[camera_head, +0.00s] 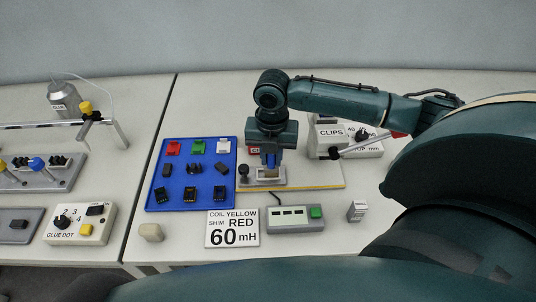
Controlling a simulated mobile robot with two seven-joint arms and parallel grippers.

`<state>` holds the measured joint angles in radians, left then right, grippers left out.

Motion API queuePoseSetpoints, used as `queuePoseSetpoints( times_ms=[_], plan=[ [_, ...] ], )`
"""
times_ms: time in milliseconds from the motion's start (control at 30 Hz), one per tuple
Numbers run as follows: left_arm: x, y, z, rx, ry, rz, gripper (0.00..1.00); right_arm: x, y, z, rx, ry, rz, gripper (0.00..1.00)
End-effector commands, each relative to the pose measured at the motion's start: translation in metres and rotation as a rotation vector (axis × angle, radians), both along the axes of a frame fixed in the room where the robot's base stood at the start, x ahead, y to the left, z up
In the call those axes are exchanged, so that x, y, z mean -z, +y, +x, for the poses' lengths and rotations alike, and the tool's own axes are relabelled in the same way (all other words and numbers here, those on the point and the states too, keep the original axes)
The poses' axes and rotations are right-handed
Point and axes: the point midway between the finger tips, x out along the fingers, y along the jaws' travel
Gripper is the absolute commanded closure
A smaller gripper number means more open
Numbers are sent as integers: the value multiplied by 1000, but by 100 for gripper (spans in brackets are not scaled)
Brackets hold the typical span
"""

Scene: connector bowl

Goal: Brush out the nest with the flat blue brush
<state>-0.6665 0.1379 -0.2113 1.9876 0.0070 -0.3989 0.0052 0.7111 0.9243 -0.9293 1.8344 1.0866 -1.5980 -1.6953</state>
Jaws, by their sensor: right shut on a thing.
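My right gripper (268,150) points straight down at the middle of the bench and is shut on the flat blue brush (269,160). Only a narrow blue part of the brush shows below the jaws. Its lower end is at the nest (270,183), a small pale grey block on a board with a yellow front edge. I cannot tell whether the bristles touch the inside of the nest, as the gripper and brush cover most of it. My left gripper is not in view.
A blue tray (165,203) with coloured and black parts lies left of the nest. A card (232,229) reads coil yellow, shim red, 60 mH. A grey meter (295,219) stands in front, the clips box (326,133) behind right. A glue-dot box (82,224) is far left.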

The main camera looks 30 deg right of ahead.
Motion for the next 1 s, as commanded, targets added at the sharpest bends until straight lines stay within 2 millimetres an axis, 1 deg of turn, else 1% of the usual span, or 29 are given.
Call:
queuePoseSetpoints(
  times_ms=[167,567,767,1000],
  plan=[
    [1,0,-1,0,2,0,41,0,2,1,0,1,0,100],
    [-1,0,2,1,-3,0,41,-1,13,8,0,0,-1,100],
    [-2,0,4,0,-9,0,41,-1,10,6,1,1,-2,100],
    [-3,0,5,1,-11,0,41,0,2,1,2,2,-2,100]
  ],
)
